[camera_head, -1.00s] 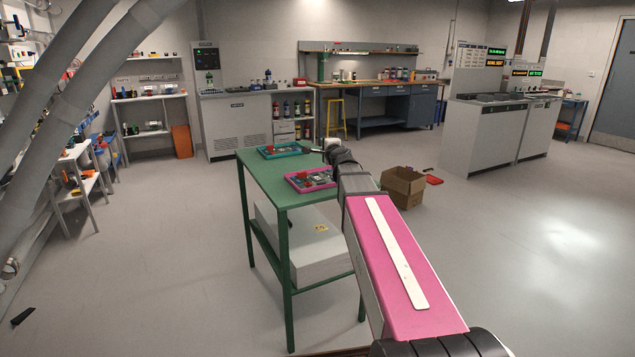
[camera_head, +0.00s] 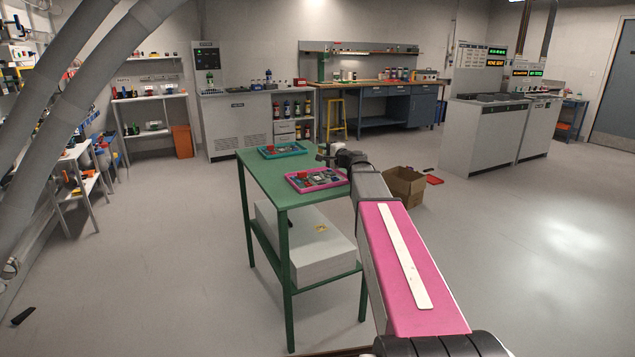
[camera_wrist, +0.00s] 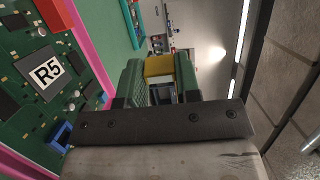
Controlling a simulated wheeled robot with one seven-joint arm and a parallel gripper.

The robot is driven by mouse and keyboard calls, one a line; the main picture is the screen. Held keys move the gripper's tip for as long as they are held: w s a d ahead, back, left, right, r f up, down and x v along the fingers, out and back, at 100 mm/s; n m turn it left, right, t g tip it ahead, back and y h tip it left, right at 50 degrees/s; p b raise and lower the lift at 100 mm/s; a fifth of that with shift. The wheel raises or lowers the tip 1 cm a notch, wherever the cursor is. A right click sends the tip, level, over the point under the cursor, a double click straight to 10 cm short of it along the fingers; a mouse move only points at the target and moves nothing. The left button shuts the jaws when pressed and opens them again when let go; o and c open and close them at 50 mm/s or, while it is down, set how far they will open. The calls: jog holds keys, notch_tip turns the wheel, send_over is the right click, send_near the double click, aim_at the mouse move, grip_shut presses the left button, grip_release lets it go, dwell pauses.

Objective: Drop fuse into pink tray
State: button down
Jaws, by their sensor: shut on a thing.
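My gripper (camera_head: 324,152) is above the far right part of the green table, just behind the pink tray in the head view. In the wrist view its green fingers (camera_wrist: 160,88) are shut on the fuse (camera_wrist: 159,67), a small piece with a yellow end. Most of the fuse is hidden between the fingers. The pink tray (camera_head: 320,189) lies on the table's near right part and holds a green circuit board and a red piece. In the wrist view the pink tray's rim (camera_wrist: 91,52) is left of the fingers, and the fuse is outside it.
A teal tray (camera_head: 268,157) with parts lies at the back of the green table (camera_head: 268,184). A pale box (camera_head: 310,245) is on the lower shelf. A cardboard box (camera_head: 404,188) stands on the floor to the right. The floor around the table is mostly clear.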

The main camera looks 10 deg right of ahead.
jog(key=shift+f, duration=2.35)
jog(key=c, duration=0.8)
grip_release()
jog(key=shift+o, duration=0.2)
jog(key=v, duration=1)
jog(key=shift+s+d, duration=0.2)
jog(key=shift+s, duration=0.15)
